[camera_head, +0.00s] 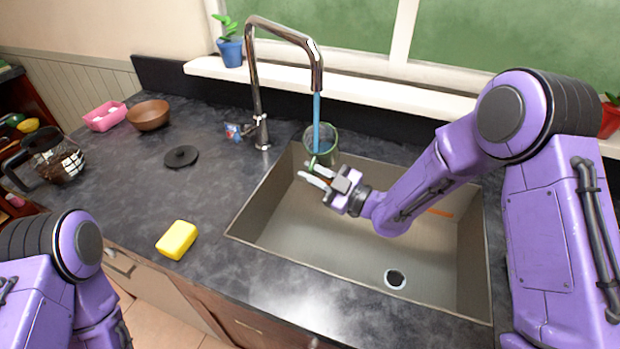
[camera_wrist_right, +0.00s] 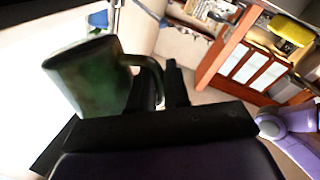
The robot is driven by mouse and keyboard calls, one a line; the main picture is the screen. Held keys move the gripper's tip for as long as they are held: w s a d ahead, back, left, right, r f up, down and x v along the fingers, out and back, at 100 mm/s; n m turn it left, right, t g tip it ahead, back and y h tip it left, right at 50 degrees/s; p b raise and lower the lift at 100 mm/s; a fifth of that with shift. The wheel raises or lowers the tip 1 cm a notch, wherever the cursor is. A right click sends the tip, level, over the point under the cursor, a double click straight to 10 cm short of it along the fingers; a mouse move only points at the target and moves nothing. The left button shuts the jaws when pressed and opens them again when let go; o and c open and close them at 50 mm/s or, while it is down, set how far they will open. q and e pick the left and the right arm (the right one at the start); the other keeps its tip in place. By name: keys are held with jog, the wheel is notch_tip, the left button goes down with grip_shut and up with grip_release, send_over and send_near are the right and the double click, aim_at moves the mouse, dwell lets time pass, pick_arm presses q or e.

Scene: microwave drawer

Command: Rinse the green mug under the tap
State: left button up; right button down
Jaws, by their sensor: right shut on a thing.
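The green mug (camera_head: 321,143) is at the back left of the sink, under the tap (camera_head: 258,85). A blue stream of water (camera_head: 316,108) runs from the spout down to the mug. My right gripper (camera_head: 315,174) is shut on the mug's handle, on the near side of the mug. In the right wrist view the dark green mug (camera_wrist_right: 90,78) shows close up, with its handle between the fingers (camera_wrist_right: 158,88). My left arm shows at the lower left, but its gripper is out of view.
The steel sink (camera_head: 300,235) has a drain (camera_head: 395,279) at its front right. A yellow sponge (camera_head: 177,240), a black lid (camera_head: 181,156), a brown bowl (camera_head: 148,115), a pink container (camera_head: 105,117) and a coffee pot (camera_head: 55,158) stand on the counter. A potted plant (camera_head: 230,50) stands on the sill.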

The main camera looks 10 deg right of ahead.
jog(key=shift+d, duration=0.1)
dwell(0.4)
jog(key=shift+s+d, duration=0.35)
jog(key=shift+d, duration=0.05)
jog(key=shift+w+a, duration=0.1)
jog(key=shift+a, duration=0.05)
jog(key=shift+w+a+b, duration=0.3)
jog(key=shift+a+b, duration=0.1)
jog(key=s+a+b, duration=0.1)
jog(key=s+a, duration=0.3)
jog(key=s, duration=0.2)
jog(key=shift+s+a, duration=0.3)
jog(key=shift+a, duration=0.05)
dwell(1.3)
